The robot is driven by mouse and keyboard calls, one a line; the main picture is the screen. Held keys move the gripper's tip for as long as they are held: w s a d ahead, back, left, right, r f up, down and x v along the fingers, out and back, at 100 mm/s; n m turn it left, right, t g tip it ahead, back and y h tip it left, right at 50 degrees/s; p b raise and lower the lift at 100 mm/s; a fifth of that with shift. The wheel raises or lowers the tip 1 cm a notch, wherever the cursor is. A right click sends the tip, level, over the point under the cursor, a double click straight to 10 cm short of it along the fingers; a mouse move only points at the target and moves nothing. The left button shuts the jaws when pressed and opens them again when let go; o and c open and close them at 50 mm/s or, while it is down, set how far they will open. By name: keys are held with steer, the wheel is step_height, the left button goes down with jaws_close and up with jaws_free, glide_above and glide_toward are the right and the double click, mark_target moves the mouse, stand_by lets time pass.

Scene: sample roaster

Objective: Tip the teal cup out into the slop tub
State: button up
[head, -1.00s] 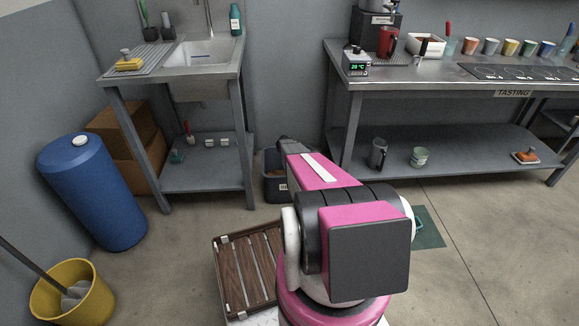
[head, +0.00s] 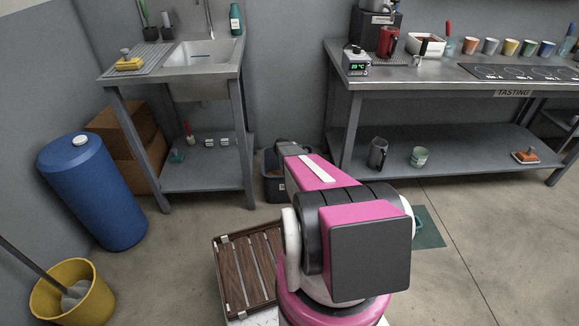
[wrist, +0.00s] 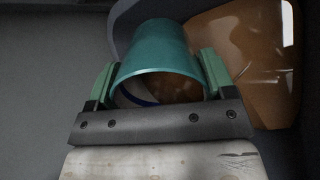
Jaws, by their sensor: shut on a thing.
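The teal cup (wrist: 155,48) is between the two green-padded fingers of my gripper (wrist: 158,84) in the wrist view, and the gripper is shut on it. The cup is tipped over, with its rim towards the wrist camera. Inside the rim I see a pale and blue band and a brown patch; I cannot tell whether that is liquid in the cup. The slop tub (head: 272,188) is a dark grey bin on the floor, partly hidden by my arm in the head view. Its brown contents (wrist: 250,55) show beside and beyond the cup in the wrist view.
A sink bench (head: 205,100) stands left of the tub, and the tasting bench (head: 440,88) stands to its right. A blue barrel (head: 92,190) and a yellow bucket (head: 72,295) are at the left. A slatted wooden crate (head: 248,268) lies near my base.

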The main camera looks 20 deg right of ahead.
steer(key=shift+s+a+r+t+h+p, duration=0.15)
steer(key=shift+r+t+h+p, duration=0.15)
steer(key=shift+h, duration=0.5)
steer(key=shift+w+a+r+t+h+p, duration=0.15)
steer(key=shift+r+t+h+p, duration=0.15)
steer(key=shift+h, duration=0.5)
steer(key=shift+s+a+r+t+h+p, duration=0.2)
steer(key=shift+r+h+p, duration=0.1)
steer(key=shift+h, duration=0.5)
stand_by(1.5)
steer(key=shift+s+a+r+t+h, duration=0.2)
steer(key=shift+a+t+h, duration=0.1)
steer(key=shift+a+h, duration=0.5)
stand_by(0.6)
steer(key=shift+a+r+h+p, duration=0.1)
steer(key=shift+h+p, duration=0.25)
steer(key=shift+h, duration=0.15)
stand_by(0.4)
steer(key=shift+d+y, duration=0.25)
steer(key=shift+y, duration=0.25)
steer(key=shift+w+d+f+y, duration=0.2)
steer(key=shift+d+f+y, duration=0.05)
steer(key=shift+d+y, duration=0.45)
steer(key=shift+f+g+y, duration=0.2)
steer(key=shift+g+y, duration=0.2)
steer(key=shift+d, duration=0.15)
